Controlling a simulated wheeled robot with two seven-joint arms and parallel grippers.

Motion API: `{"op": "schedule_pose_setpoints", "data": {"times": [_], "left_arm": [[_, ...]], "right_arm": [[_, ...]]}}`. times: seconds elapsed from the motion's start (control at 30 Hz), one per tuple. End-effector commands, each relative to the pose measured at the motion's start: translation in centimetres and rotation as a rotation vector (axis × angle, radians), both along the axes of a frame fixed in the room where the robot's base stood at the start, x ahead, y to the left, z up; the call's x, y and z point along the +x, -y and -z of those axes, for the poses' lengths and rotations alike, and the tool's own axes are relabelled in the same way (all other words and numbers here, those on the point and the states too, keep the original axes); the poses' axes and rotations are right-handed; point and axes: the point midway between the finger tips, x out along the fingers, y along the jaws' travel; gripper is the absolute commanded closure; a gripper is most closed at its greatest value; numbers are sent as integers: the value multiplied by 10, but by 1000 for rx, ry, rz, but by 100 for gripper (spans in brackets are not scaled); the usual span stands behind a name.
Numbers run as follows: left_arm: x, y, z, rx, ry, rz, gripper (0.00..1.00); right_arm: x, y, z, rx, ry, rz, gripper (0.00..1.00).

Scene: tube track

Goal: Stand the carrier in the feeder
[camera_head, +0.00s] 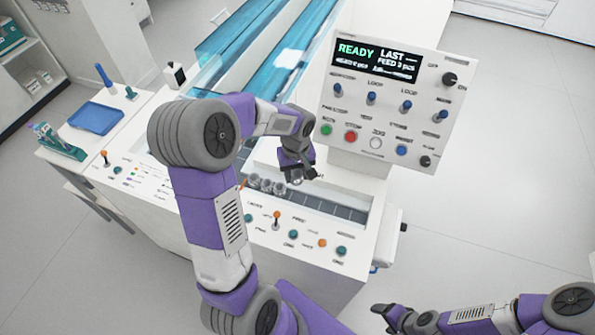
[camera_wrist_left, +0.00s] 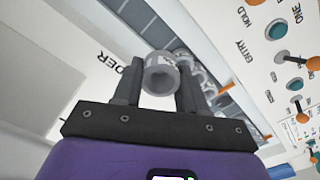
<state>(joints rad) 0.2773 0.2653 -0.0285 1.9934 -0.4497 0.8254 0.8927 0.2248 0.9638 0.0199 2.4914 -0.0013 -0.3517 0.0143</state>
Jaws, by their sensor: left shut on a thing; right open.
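My left gripper (camera_head: 299,177) is shut on a grey carrier (camera_wrist_left: 160,74), a short round piece with an open, ring-like end facing the wrist camera. It sits between the two black fingers of the left gripper (camera_wrist_left: 158,88), above the feeder. The feeder (camera_head: 336,208) is a recessed channel with a dark segmented strip in the white machine; its strip also shows in the left wrist view (camera_wrist_left: 142,20). Several other grey carriers (camera_head: 265,185) stand together in the channel just left of the gripper. My right gripper (camera_head: 386,317) is open and empty, low at the right, away from the machine.
A control panel (camera_head: 385,95) reading READY stands behind the feeder. Knobs and orange levers (camera_head: 277,218) line the machine's front edge. A blue tray (camera_head: 96,118) lies on a side table at the left.

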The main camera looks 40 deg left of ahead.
Motion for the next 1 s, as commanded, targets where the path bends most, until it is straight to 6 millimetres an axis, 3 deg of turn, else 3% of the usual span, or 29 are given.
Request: {"op": "schedule_pose_setpoints", "data": {"times": [0.7,1.0], "left_arm": [[0,0,75,1,-1,3,75],[0,0,88,1,-1,3,75]], "right_arm": [[0,0,60,0,0,0,29],[0,0,70,0,0,0,29]]}}
